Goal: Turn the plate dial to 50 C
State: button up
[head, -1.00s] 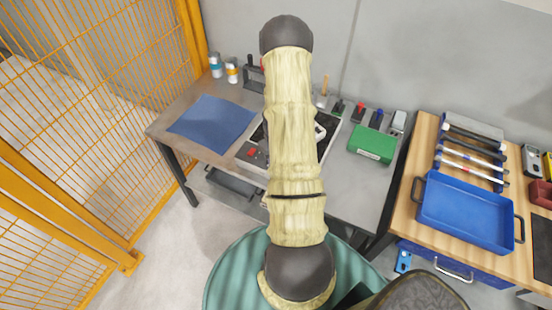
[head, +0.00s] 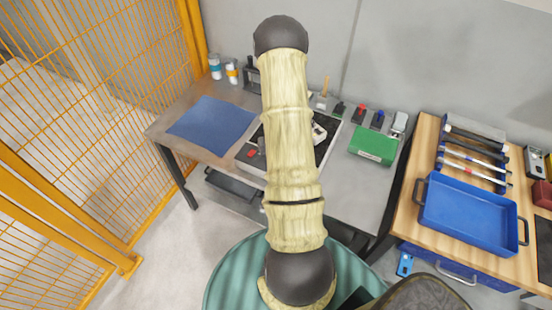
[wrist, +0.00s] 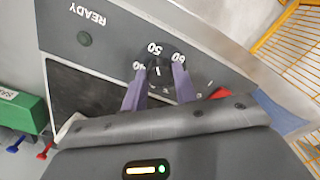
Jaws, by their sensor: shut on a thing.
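The plate dial (wrist: 159,72) is a dark round knob on the grey front panel of the plate unit (wrist: 110,50), seen in the wrist view. Labels 40, 50 and 60 stand around it. A short white mark on the dial points towards the 50. My gripper (wrist: 158,84) is shut on the dial, with one purple finger on each side of it. In the head view, the plate unit (head: 248,162) stands on the grey bench, partly covered by my arm. My gripper and the dial cannot be made out there.
A READY lamp (wrist: 84,39) on the panel looks dark green. A blue mat (head: 212,124) lies left of the unit and a green box (head: 373,144) right of it. A wooden table with a blue tray (head: 470,212) is farther right. An orange mesh fence (head: 90,100) bounds the left.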

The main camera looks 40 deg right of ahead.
jog(key=shift+w+r, duration=0.1)
jog(key=shift+w, duration=0.05)
jog(key=o, duration=1)
jog(key=shift+c, duration=0.2)
notch_tip(320, 180, up, 17)
jog(key=b, duration=0.2)
jog(key=shift+r, duration=0.15)
jog(key=shift+a, duration=0.1)
